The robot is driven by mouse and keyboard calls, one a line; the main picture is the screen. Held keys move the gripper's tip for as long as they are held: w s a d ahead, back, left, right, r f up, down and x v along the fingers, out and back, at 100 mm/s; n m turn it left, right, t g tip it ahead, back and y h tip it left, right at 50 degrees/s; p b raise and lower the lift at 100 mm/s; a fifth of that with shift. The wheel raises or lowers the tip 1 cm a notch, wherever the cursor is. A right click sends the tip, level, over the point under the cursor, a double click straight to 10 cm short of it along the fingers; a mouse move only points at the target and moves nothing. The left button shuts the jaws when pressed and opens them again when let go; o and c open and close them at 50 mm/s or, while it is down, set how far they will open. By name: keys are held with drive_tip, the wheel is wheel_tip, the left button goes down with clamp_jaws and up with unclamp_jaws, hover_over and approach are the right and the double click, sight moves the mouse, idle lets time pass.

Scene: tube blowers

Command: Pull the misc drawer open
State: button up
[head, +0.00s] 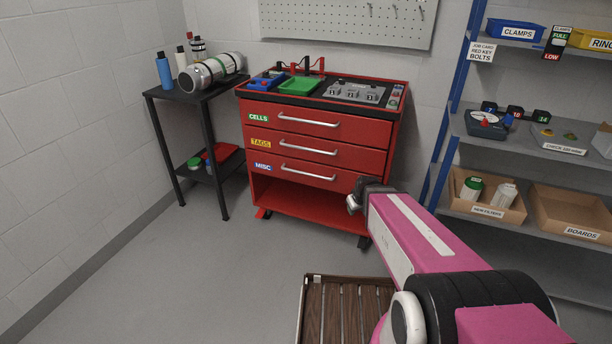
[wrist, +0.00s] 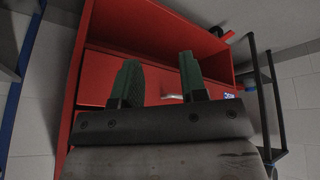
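The misc drawer (head: 330,177) is the lowest of three red drawers in the red cabinet. It is shut, its front flush with the drawers above. Its silver bar handle (head: 308,174) runs across the front, with a blue MISC label (head: 263,167) at its left. My gripper (head: 354,202) is near the drawer's lower right corner, apart from the handle. In the wrist view, which looks upside down, my gripper's two green fingers (wrist: 160,76) are spread with nothing held between them. Part of the handle (wrist: 172,97) shows beyond them, partly hidden by a finger.
The cabinet has an open bottom shelf (head: 300,205) below the drawer. A black side table (head: 190,92) stands left and a blue-framed shelf unit (head: 442,130) right. A slatted wooden platform (head: 345,310) lies in front.

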drive_tip(key=w+a+f+n+t+y, duration=0.2)
drive_tip(key=w+a+f+n+t, duration=0.2)
drive_tip(key=w+a+n+t, duration=0.6)
drive_tip(key=n+t+h, duration=0.1)
drive_tip(key=n+t, duration=0.4)
approach(306, 174)
drive_tip(key=w, duration=0.7)
drive_tip(key=w+a+r, duration=0.1)
drive_tip(key=w, duration=0.2)
drive_tip(key=shift+w, duration=0.2)
drive_tip(key=shift+s, duration=0.15)
clamp_jaws()
